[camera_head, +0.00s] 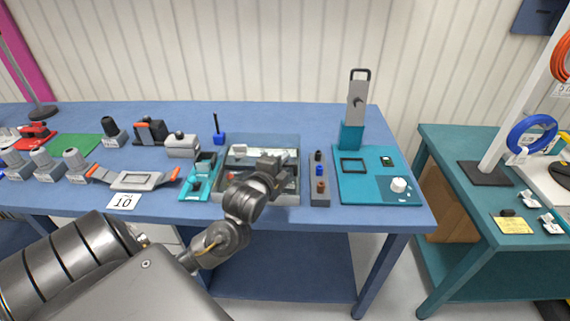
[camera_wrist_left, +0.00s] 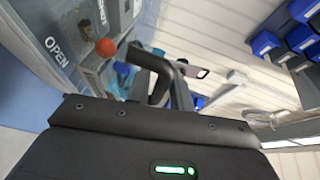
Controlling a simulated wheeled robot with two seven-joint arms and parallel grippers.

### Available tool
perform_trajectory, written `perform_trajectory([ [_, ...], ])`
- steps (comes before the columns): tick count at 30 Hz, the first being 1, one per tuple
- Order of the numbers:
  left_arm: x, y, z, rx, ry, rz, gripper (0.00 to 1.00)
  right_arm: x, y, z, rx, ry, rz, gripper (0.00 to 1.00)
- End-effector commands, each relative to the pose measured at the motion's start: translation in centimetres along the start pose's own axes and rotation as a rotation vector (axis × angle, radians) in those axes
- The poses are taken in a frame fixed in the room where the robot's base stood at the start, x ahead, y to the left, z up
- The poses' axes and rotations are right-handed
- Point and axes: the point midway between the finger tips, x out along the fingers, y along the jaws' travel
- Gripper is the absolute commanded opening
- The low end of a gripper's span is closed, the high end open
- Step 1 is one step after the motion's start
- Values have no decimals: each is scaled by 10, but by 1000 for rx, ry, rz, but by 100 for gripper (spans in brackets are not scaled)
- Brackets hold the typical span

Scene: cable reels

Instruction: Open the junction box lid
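The junction box (camera_head: 229,190) is a grey, partly see-through box near the front edge of the blue table. Items show inside it, and a pale translucent panel stands or lies along its back; I cannot tell whether this is the lid. My left gripper (camera_head: 269,166) is over the right half of the box and hides part of it. In the left wrist view, a clear panel marked OPEN (camera_wrist_left: 56,48) and an orange round part (camera_wrist_left: 106,47) are beside the dark fingers (camera_wrist_left: 163,82). Contact and finger gap are unclear. My right gripper is not in view.
A teal tray (camera_head: 186,193) adjoins the box on the left. A narrow holder with several coloured knobs (camera_head: 319,192) and a teal panel with a grey handled tool (camera_head: 357,100) stand to the right. Grey connectors (camera_head: 75,165) and a labelled tool (camera_head: 133,180) are further left.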

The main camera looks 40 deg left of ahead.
Motion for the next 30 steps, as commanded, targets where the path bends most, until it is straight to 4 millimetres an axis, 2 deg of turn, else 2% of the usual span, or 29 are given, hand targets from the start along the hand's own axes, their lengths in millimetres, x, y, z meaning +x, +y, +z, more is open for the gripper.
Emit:
perform_trajectory([
  [4, 10, -1, 0, 1, -1, -1, 22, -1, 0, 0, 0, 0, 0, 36],
  [13, 12, 0, 0, -1, 0, -1, 22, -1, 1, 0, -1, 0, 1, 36],
  [14, 12, 0, 0, -1, 0, -1, 20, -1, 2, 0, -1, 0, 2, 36],
  [18, 12, 0, 0, -1, 0, -1, 2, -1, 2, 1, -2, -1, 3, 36],
  [19, 12, 0, 0, -1, 0, 0, 0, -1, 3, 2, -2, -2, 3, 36],
  [30, 16, -3, -3, -1, 4, 5, 0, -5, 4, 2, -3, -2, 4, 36],
])
